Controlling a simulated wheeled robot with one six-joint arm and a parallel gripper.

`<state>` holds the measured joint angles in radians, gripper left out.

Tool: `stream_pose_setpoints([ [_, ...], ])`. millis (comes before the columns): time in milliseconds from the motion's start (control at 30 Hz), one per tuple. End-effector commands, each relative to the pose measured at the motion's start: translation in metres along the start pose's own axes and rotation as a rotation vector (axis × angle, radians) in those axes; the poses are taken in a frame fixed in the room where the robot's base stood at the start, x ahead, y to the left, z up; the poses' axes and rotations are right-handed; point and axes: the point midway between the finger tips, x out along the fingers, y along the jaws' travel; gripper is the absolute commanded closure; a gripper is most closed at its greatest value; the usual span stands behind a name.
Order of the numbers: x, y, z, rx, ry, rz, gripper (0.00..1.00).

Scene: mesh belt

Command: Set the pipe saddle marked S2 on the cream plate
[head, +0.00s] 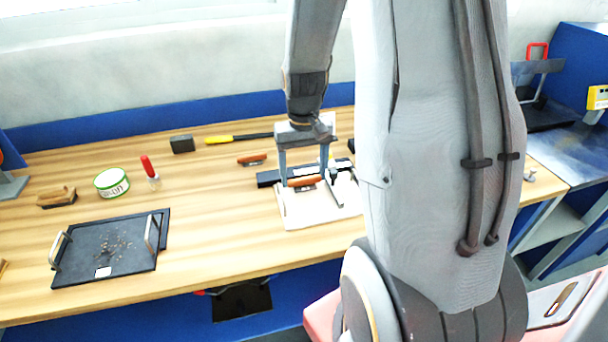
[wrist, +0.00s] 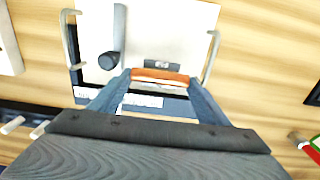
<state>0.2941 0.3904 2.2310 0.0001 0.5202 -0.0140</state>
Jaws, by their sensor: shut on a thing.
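My gripper (head: 305,183) is shut on an orange-brown pipe saddle (head: 304,182), gripped across its length. In the wrist view the saddle (wrist: 160,76) lies between the fingertips, with a small grey patch beside it whose mark I cannot read. The cream plate (head: 300,213) has metal handles at its sides. The held saddle appears over the plate's far part; whether it touches the plate I cannot tell. A dark knobbed piece (wrist: 108,60) is on the plate (wrist: 180,30) in the wrist view. Another orange-brown saddle (head: 252,160) lies on the bench behind; its mark is unreadable.
A black bar with white labels (head: 266,179) lies along the plate's far side. A dark handled tray (head: 120,262) sits at left. A green-and-white tin (head: 111,182), red-handled tool (head: 149,168), wooden-backed piece (head: 57,197), black block (head: 182,144) and yellow-handled tool (head: 222,139) are spread about.

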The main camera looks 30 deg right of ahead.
Motion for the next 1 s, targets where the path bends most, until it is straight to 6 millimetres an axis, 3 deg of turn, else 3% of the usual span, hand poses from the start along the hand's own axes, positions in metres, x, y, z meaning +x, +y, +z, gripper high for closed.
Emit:
stream_pose_setpoints([
  [133, 0.011, 0.0, 0.0, 0.0, -0.001, 0.0, 0.77],
  [533, 0.016, 0.0, 0.0, 0.0, 0.0, 0.0, 0.77],
  [567, 0.016, 0.0, 0.0, 0.0, 0.0, 0.0, 0.27],
  [600, 0.016, 0.0, 0.0, 0.0, 0.0, 0.0, 0.22],
  [1000, 0.009, 0.0, -0.001, 0.0, 0.003, 0.0, 0.22],
])
